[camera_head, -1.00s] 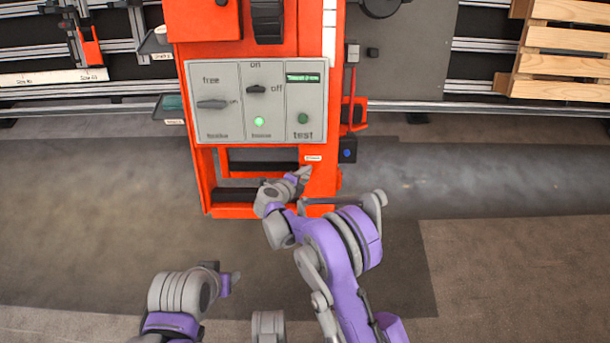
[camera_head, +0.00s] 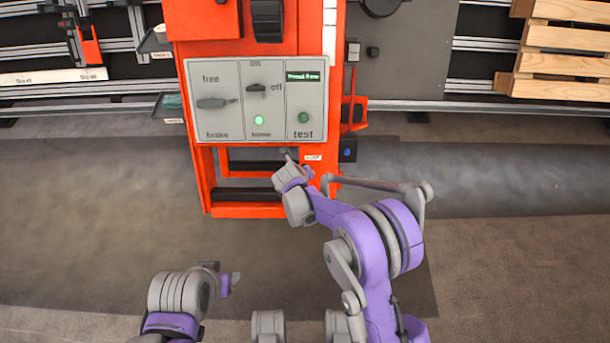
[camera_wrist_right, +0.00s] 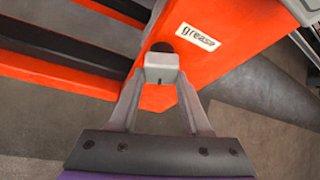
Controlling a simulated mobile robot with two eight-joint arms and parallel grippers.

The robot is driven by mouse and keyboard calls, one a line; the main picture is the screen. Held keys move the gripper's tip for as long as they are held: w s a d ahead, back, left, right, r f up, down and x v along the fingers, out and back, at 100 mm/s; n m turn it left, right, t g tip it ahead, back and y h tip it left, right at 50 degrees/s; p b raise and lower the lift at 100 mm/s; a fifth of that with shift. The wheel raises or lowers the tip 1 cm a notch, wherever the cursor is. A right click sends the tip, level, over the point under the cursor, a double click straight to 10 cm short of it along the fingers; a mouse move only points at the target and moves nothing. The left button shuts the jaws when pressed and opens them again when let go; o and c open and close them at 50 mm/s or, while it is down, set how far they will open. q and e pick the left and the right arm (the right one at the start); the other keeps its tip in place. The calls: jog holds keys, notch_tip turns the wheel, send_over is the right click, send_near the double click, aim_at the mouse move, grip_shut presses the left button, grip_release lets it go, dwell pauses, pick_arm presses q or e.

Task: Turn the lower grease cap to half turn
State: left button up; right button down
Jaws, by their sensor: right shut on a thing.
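The dark grease cap (camera_wrist_right: 162,47) shows in the right wrist view on the orange frame, beside the white "grease" label (camera_wrist_right: 197,38). The label also shows small in the head view (camera_head: 314,157). My right gripper (camera_wrist_right: 161,70) is shut on the cap, its fingertips close together and hiding part of it. In the head view my right gripper (camera_head: 289,157) is at the lower part of the orange frame, where the cap itself cannot be made out. My left gripper (camera_head: 232,281) hangs low over the floor, apart from everything; its jaw opening is unclear.
The orange machine (camera_head: 205,175) carries a grey panel (camera_head: 222,118) with switches and a lit green lamp above the label. A box with a blue button (camera_head: 347,150) sticks out at right. Wooden slats (camera_head: 565,62) stand far right. The floor in front is clear.

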jog(key=shift+d+m+y+b, duration=0.1)
jog(key=shift+m+y+b, duration=0.25)
jog(key=shift+m+y, duration=1.05)
jog(key=shift+m, duration=0.4)
jog(key=shift+c, duration=1.8)
grip_release()
jog(key=p+v, duration=0.2)
jog(key=v, duration=0.8)
jog(key=shift+a+r+p, duration=0.3)
jog(key=shift+r+p, duration=0.05)
jog(key=shift+s, duration=0.15)
